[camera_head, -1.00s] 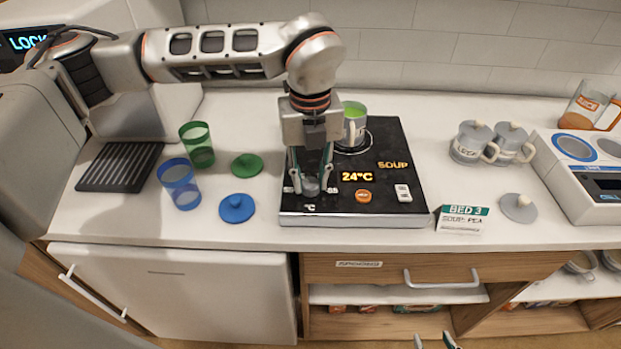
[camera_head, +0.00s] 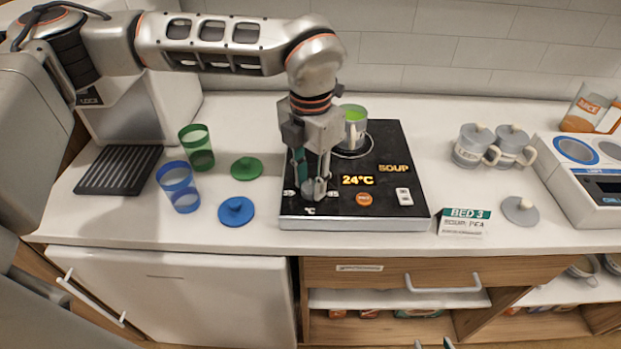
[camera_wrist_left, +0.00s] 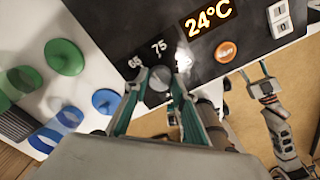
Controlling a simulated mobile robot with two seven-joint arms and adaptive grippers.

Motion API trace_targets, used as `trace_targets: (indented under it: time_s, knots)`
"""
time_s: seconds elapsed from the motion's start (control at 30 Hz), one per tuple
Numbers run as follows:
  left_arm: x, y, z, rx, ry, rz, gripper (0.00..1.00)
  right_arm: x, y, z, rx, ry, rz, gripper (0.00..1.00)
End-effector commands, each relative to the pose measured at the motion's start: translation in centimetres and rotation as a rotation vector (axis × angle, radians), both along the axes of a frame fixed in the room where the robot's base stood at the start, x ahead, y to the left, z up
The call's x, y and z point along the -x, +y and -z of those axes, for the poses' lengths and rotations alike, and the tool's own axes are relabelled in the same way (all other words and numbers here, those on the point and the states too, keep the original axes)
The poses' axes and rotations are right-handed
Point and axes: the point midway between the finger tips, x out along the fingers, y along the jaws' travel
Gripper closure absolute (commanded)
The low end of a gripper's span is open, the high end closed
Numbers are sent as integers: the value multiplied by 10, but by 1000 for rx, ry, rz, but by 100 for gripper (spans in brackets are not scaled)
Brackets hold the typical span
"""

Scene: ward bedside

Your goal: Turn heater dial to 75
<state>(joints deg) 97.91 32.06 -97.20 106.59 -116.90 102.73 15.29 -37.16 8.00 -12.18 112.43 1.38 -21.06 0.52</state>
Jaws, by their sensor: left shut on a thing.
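The heater (camera_head: 390,215) is a black-topped unit whose orange display reads 24°C, with the word SOUP behind it. Its grey round dial (camera_wrist_left: 160,79) sits at the front left of the panel, with the marks 65 and 75 showing beside it in the wrist view. My left gripper (camera_head: 312,188) points down and is shut on the dial, one finger on each side. The dial's pointer cannot be made out. My right gripper (camera_head: 432,344) shows only its fingertips at the bottom edge, apart and empty; it also shows in the wrist view (camera_wrist_left: 254,76).
A mug (camera_head: 354,128) with green contents stands on the heater's back ring. Blue (camera_head: 179,187) and green (camera_head: 197,148) cups with lids are to the left. Two lidded mugs (camera_head: 470,146), a loose grey lid (camera_head: 518,209) and a BED 3 card (camera_head: 464,221) are to the right.

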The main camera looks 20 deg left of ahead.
Motion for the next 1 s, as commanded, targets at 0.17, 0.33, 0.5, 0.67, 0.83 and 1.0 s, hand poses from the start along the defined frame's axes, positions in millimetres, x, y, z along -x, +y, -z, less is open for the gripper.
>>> trace_targets:
  time_s: [0.17,0.33,0.5,0.67,0.83,1.0]
  knots:
    - [0,0,-1,-1,0,163,96,0,0,-2,0,-1,0,60]
    - [0,0,-1,0,-1,306,96,-1,0,-4,0,-2,1,60]
    - [0,0,-1,1,-1,420,96,-1,0,-6,0,-2,1,60]
    - [0,0,-1,1,-1,497,96,-1,0,-7,0,-3,0,60]
    - [0,0,-1,0,0,543,96,-1,0,-8,0,-3,0,60]
    - [0,0,0,0,0,563,96,-1,0,-8,0,-3,0,60]
